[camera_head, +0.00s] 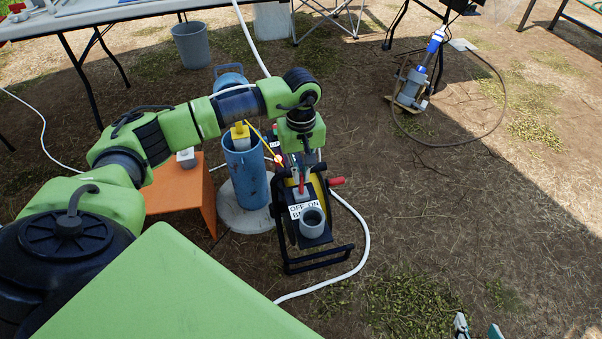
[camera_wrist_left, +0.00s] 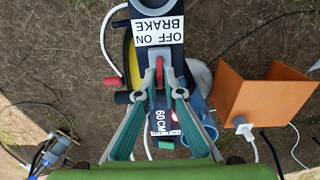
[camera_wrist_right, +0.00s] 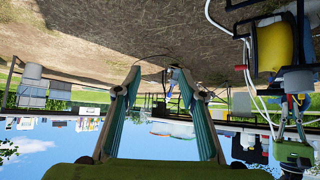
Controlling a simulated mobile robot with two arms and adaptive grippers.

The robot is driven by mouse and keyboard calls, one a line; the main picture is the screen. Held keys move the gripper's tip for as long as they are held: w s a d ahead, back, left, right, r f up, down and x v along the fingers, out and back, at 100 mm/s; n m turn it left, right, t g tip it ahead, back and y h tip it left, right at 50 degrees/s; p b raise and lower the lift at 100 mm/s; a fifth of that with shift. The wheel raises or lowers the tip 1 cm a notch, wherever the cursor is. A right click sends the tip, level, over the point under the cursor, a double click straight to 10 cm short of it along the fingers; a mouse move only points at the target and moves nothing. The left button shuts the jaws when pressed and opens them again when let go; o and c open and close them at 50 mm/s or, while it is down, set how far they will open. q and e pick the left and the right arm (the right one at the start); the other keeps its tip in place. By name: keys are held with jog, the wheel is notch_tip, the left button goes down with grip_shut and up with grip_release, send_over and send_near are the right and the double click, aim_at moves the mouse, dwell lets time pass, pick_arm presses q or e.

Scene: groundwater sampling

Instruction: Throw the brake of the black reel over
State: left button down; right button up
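The black reel (camera_head: 290,236) stands on the ground in the head view, with a yellow drum and a red crank handle (camera_head: 336,182). Its brake plate reads OFF ON BRAKE (camera_wrist_left: 158,31) in the left wrist view. The red brake lever (camera_wrist_left: 159,70) stands up from a slot beside this label; it also shows in the head view (camera_head: 301,186). My left gripper (camera_wrist_left: 160,76) points down over the reel, its fingers partly closed, one on each side of the lever; contact is unclear. My right gripper (camera_wrist_right: 157,76) is open and empty, away from the reel.
A blue well pipe (camera_head: 246,172) rises from a round concrete pad (camera_head: 240,217) just left of the reel. An orange stand (camera_head: 208,195) is beside it. A white hose (camera_head: 363,235) curves around the reel's right side. Bare ground lies open to the right.

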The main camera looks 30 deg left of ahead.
pick_arm(q)
jog(key=shift+w+d+f+g+y, duration=0.15)
jog(key=shift+w+d+g+y, duration=0.15)
jog(key=shift+w+d, duration=0.3)
jog(key=shift+w+d+f, duration=0.1)
jog(key=shift+w+d, duration=0.05)
jog(key=shift+w, duration=0.05)
jog(key=shift+w+d+f+g+y+b, duration=0.3)
jog(key=shift+w+d+g+y+b, duration=0.15)
jog(key=shift+w+g+b, duration=0.1)
jog(key=shift+w+d, duration=0.1)
pick_arm(e)
jog(key=w+a+r+t+y, duration=0.1)
jog(key=w+r+t, duration=0.2)
jog(key=w+r, duration=0.1)
jog(key=shift+w+a+r, duration=0.15)
jog(key=shift+a+r, duration=0.25)
